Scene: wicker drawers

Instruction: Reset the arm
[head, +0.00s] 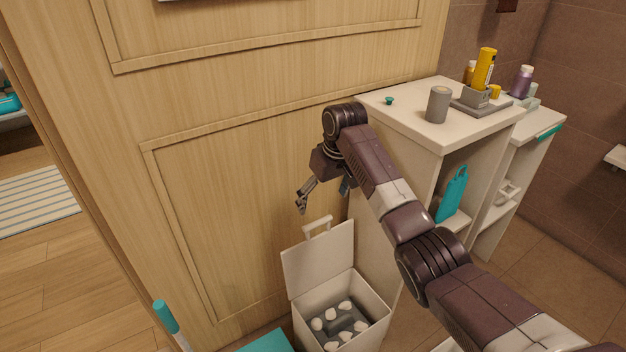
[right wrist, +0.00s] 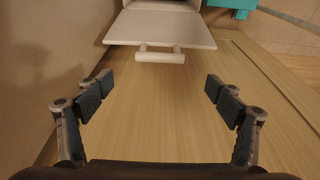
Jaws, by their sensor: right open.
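My right arm comes in from the lower right in the head view and reaches past the white shelf. Its right gripper (head: 302,202) hangs in front of the wooden wall panel, above the raised lid of a white bin. In the right wrist view the right gripper (right wrist: 165,97) is open, with its fingers wide apart and nothing between them. The bin's lid (right wrist: 163,28) and its handle (right wrist: 160,54) lie beyond the fingertips, apart from them. My left gripper is not in view.
The white bin (head: 296,318) stands open with several pale lumps inside. The white shelf (head: 400,127) beside my arm carries a grey cup (head: 438,104) and a tray of bottles (head: 460,108). The wooden panel (head: 215,215) is close behind the gripper. Open floor (head: 70,270) lies at the left.

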